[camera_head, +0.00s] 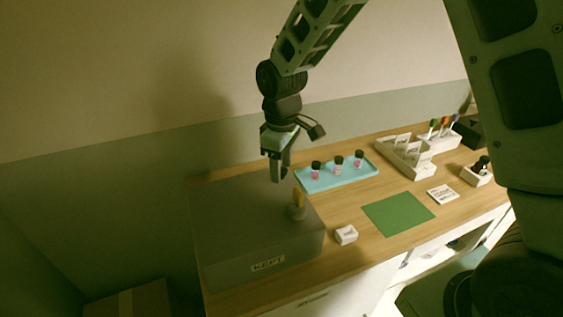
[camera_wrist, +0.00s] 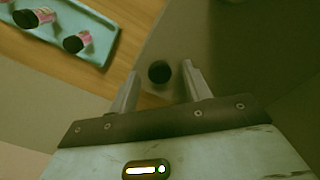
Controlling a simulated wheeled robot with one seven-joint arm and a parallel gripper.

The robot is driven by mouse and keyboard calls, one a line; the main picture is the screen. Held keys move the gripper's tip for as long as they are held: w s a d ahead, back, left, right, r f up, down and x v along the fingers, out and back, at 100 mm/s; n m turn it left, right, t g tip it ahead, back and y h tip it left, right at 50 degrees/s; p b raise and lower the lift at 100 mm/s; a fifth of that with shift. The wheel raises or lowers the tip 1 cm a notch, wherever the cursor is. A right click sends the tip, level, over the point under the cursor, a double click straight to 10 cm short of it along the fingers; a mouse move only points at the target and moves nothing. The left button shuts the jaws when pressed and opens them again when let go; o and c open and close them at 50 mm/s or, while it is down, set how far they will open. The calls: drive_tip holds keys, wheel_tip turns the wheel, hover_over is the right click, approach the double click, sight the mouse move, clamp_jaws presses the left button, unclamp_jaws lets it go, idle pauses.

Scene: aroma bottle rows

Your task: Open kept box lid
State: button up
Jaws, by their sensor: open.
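The kept box (camera_head: 235,225) is a large grey box at the left end of the table, with a "KEPT" label (camera_head: 268,263) on its front. Its lid looks shut and flat. A small upright knob (camera_head: 297,211) with a yellow-orange part stands near the lid's right edge. My gripper (camera_head: 278,172) points down above the lid, open and empty, a little up and left of the knob in the head view. In the wrist view a dark round top (camera_wrist: 159,72), likely the knob's, shows between the open fingers; contact cannot be told.
A light blue tray (camera_head: 338,178) with three black-capped pink bottles stands behind right of the box. A small white labelled block (camera_head: 346,235) sits beside the box. A green mat (camera_head: 398,213) lies right of it. White racks (camera_head: 408,158) stand at the back right.

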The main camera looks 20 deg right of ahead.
clamp_jaws()
drive_tip(key=shift+r, duration=0.15)
